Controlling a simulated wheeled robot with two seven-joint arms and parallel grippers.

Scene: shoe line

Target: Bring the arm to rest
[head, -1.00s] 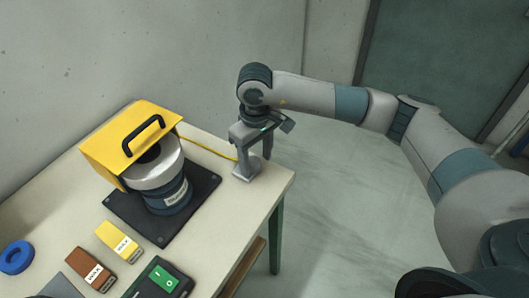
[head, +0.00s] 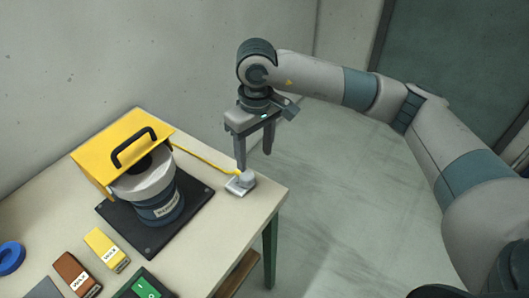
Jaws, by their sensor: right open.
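My right arm comes in from the right, and its gripper (head: 254,161) points down above the table's far right corner. Its two grey fingers are apart with nothing between them. The other fingertip hangs past the table edge in the picture. My left gripper is not in view.
Floor right of the table is clear.

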